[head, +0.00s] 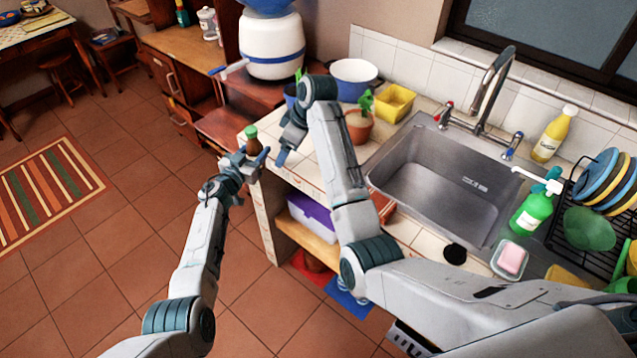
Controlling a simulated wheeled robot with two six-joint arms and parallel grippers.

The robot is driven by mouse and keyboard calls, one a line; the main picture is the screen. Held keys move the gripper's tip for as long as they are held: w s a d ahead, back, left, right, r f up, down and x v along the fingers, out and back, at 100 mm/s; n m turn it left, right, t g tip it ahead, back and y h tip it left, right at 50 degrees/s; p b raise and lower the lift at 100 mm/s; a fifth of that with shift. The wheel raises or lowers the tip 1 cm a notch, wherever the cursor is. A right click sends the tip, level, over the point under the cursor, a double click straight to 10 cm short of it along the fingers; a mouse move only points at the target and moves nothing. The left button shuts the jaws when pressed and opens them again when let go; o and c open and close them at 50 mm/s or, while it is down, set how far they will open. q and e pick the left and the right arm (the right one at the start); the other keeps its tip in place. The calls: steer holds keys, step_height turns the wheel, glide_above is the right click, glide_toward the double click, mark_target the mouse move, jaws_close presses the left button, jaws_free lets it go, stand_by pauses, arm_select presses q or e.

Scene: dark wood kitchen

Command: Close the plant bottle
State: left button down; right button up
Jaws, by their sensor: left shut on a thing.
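A small brown bottle (253,146) with a green top (251,132) stands upright in my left gripper (257,161), just off the left end of the tiled counter. The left jaws are shut on its body. I cannot tell how tightly the green top sits. My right gripper (283,156) points down over the counter's left end, just right of the bottle and apart from it. Its fingertips overlap from this angle, so its opening is unclear. A potted plant (360,126) with green leaves stands behind my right forearm.
A blue-and-white basin (354,79) and a yellow container (393,103) stand at the back of the counter (312,171). The sink (443,190) lies to the right, with a green pump bottle (532,212) beside it. Open floor lies left.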

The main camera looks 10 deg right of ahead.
arm_select(q)
steer(key=shift+w+a+f+b, duration=0.2)
steer(key=shift+w+f+b, duration=0.1)
steer(key=shift+w+f, duration=0.1)
arm_select(e)
steer(key=s+d+f+m, duration=0.3)
steer(key=s+d+f, duration=0.2)
steer(key=s, duration=0.3)
steer(key=shift+s+d+f+t+h, duration=0.25)
steer(key=shift+s+f+t+h, duration=0.05)
steer(key=shift+s+f+h, duration=0.1)
steer(key=shift+r, duration=0.1)
arm_select(q)
steer(key=c, duration=0.6)
jaws_free()
steer(key=shift+c, duration=0.2)
steer(key=p+v, duration=0.2)
steer(key=v, duration=0.8)
steer(key=shift+s+a, duration=0.25)
steer(key=shift+s, duration=0.1)
arm_select(e)
steer(key=shift+r, duration=1.25)
